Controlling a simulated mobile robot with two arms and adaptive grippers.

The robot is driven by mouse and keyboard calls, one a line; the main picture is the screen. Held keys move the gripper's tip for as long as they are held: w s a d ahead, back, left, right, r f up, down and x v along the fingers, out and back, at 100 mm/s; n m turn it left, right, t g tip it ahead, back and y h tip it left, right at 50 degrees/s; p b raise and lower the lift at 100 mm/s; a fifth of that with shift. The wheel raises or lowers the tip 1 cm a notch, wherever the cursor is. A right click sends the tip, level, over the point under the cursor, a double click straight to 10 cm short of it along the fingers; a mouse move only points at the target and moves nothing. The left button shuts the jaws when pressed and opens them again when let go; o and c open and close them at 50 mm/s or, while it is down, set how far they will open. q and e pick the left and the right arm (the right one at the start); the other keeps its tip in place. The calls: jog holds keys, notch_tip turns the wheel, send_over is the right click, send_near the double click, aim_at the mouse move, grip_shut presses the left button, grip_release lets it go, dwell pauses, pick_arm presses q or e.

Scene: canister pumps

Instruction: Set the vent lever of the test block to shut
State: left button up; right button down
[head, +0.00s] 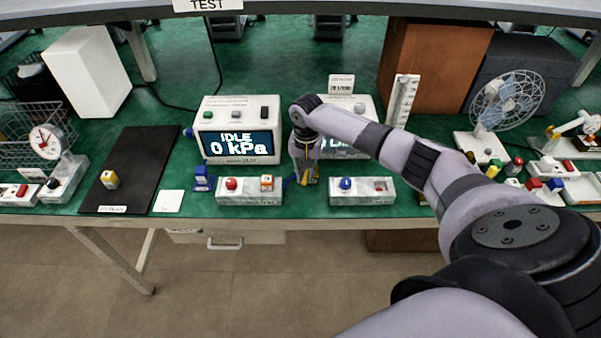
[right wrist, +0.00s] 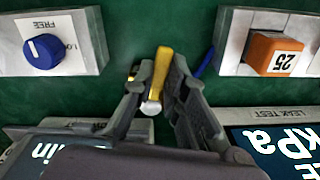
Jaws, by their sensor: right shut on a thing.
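My right gripper (head: 305,180) points down at the bench between two pale blocks. It is shut on a yellow bar with a grey round end (right wrist: 158,80), seen between its fingers in the right wrist view. I cannot tell whether this bar is the vent lever. One block (head: 235,198) carries a red knob and an orange cube marked 25 (right wrist: 276,54). A slim blue piece (right wrist: 204,63) shows beside that block. The other block (head: 362,198) carries a blue knob (right wrist: 42,51) with a "FREE" label. My left gripper is out of view.
A display unit (head: 240,145) reading "IDLE 0 kPa" stands behind the first block. A second display unit is partly hidden by my right arm. A black mat (head: 130,170) lies at left. A fan (head: 503,100) and several small coloured parts stand at right.

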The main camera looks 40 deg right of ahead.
jog(key=shift+s+d+r+n+p, duration=0.25)
jog(key=shift+n+p, duration=0.15)
jog(key=shift+n, duration=0.1)
jog(key=shift+s+d+n+p, duration=0.1)
jog(key=shift+n+p, duration=0.25)
jog(key=shift+n, duration=0.05)
jog(key=n+p, duration=0.1)
jog(key=d+n+p, duration=0.1)
jog(key=n, duration=0.1)
jog(key=shift+s+d+f+n, duration=0.1)
jog(key=shift+s+d+n, duration=0.05)
jog(key=shift+s+n, duration=0.15)
jog(key=shift+s+d+f+n, duration=0.1)
jog(key=shift+d+n, duration=0.15)
jog(key=shift+n, duration=0.35)
jog(key=shift+d+n, duration=0.3)
jog(key=shift+n, duration=0.4)
pick_arm(q)
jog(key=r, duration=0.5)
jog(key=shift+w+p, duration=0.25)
jog(key=shift+p, duration=0.05)
pick_arm(e)
jog(key=shift+d+n, duration=0.1)
jog(key=shift+n, duration=0.2)
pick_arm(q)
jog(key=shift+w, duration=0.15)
pick_arm(e)
jog(key=c, duration=1.6)
grip_release()
